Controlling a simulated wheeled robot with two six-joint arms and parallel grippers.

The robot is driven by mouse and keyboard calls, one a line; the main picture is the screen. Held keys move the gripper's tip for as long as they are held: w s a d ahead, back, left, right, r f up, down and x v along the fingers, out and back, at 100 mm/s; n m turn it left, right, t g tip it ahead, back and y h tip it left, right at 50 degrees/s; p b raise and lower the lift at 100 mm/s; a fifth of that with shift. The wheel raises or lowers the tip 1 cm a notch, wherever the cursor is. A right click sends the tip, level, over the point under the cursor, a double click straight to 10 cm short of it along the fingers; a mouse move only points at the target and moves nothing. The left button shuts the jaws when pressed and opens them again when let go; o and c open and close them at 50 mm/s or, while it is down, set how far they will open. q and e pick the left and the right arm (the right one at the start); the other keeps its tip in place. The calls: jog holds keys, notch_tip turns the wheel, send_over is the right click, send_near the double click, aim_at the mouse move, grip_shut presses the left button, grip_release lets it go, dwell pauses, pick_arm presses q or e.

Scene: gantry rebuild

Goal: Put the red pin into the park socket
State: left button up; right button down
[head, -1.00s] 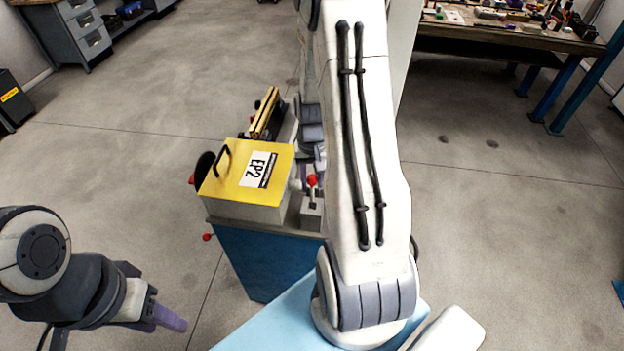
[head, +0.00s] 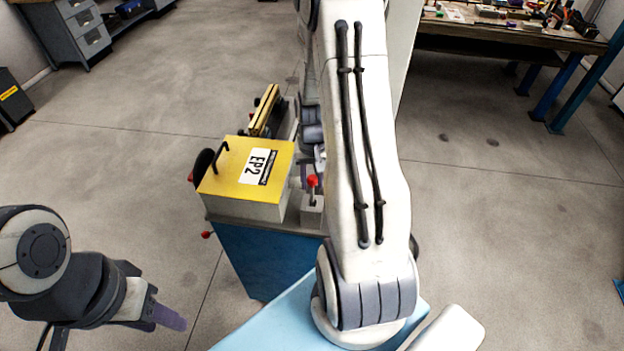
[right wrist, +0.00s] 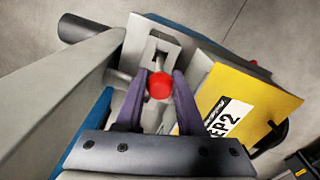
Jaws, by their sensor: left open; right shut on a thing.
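The red pin (head: 312,181) shows by its round red head beside the yellow-topped EP2 box. In the right wrist view the red head (right wrist: 160,85) sits between the purple fingers of my right gripper (right wrist: 161,82), which is shut on it. The pin's shaft and tip are mostly hidden there. A grey block with a dark slot (right wrist: 160,46) lies just beyond the head; I cannot tell whether this is the park socket or whether the pin is in it. My left gripper (head: 170,317) is open and empty at the lower left, away from the box.
The EP2 box (head: 235,180) stands on a blue cabinet (head: 255,262), with a yellow-edged rail (head: 264,108) behind it. Another red knob (head: 207,235) sticks out at the cabinet's left. My right arm covers the area right of the pin. A workbench (head: 500,38) stands far back.

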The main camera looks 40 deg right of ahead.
aim_at(313, 191)
jog(key=shift+f+b, duration=1)
jog(key=shift+f, duration=0.4)
jog(key=shift+f, duration=0.25)
jog(key=shift+f+b, duration=0.7)
grip_release()
dwell(0.3)
jog(key=shift+r, duration=0.1)
jog(key=shift+r+p, duration=3.4)
jog(key=shift+r, duration=0.5)
